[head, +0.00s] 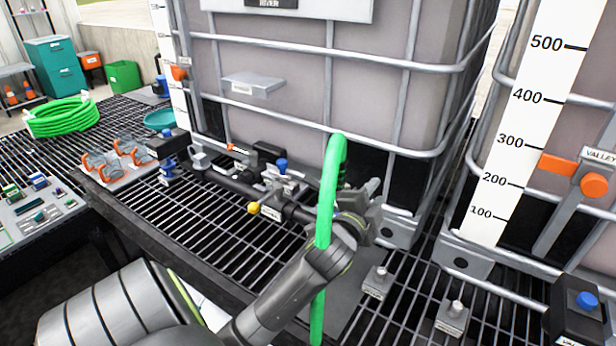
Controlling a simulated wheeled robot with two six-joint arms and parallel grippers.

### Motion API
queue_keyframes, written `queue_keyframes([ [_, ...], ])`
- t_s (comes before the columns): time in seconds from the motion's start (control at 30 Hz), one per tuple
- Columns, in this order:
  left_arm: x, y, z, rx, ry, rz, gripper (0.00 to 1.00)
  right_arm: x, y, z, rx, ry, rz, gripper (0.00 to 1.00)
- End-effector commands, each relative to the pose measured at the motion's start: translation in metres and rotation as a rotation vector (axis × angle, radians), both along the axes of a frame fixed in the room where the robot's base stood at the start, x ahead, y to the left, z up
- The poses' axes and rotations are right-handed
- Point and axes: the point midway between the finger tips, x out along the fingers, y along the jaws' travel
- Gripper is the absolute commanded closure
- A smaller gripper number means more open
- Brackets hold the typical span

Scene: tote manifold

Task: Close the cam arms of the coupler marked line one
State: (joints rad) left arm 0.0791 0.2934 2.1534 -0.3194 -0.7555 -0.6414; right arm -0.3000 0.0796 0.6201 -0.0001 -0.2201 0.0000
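No coupler marked line one can be read in the head view. A green hose (326,215) hangs in an arch in front of the middle tote, its top end by the pipe manifold (240,185) and its lower part crossing my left arm. My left gripper (370,193) is just right of the hose, close to the manifold's right end. Its fingers are partly hidden, and any coupler or cam arms there are hidden or too small to make out. I cannot tell whether it touches or holds anything. My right gripper is out of view.
A yellow knob (253,208) and a blue-topped valve (282,165) stand on the manifold. Several clear fittings with orange parts (122,150) lie on a mat at left. A coiled green hose (62,117) lies behind. Small metal posts (453,312) stand on the grating at right.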

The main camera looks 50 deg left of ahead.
Motion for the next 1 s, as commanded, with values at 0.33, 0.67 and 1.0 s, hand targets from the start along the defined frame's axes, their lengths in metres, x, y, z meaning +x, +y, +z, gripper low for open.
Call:
queue_keyframes([
  [0.33,-0.028,-0.009,-0.01,0.178,0.043,0.0,0.68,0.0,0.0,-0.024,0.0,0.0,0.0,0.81],
  [0.67,-0.093,-0.024,-0.01,0.175,0.044,0.0,0.68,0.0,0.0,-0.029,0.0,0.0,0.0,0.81],
  [1.0,-0.136,-0.034,-0.005,0.174,0.049,0.0,0.68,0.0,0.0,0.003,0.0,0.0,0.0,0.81],
])
